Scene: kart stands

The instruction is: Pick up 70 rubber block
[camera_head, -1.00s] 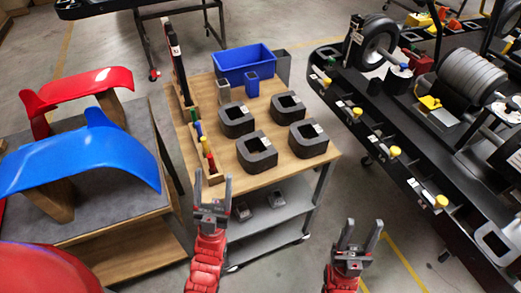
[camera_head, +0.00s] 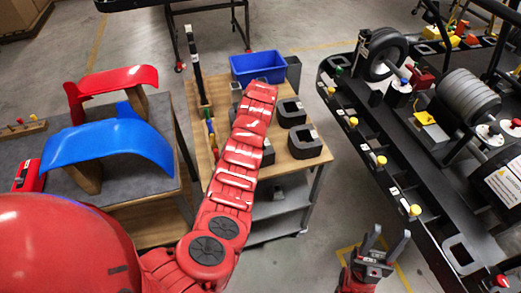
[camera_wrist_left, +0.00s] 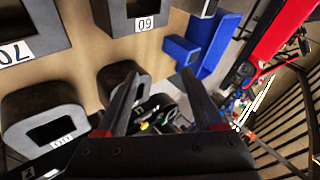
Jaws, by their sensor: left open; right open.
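The 70 rubber block (camera_wrist_left: 45,18) is dark, with a square opening and a white label reading 70, at the top left of the left wrist view. In the head view it seems to be the front left block (camera_head: 268,155), mostly hidden behind my left arm. My left gripper (camera_wrist_left: 162,105) is open and empty above the table, its fingers pointing toward the crate side, apart from the 70 block. Its jaws are hidden in the head view. My right gripper (camera_head: 373,245) is open and empty over the floor, right of the table.
A blue crate (camera_head: 258,66) is at the back. A black kart stand (camera_head: 400,165) is to the right. A grey-topped table with blue bodywork (camera_head: 105,143) is to the left.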

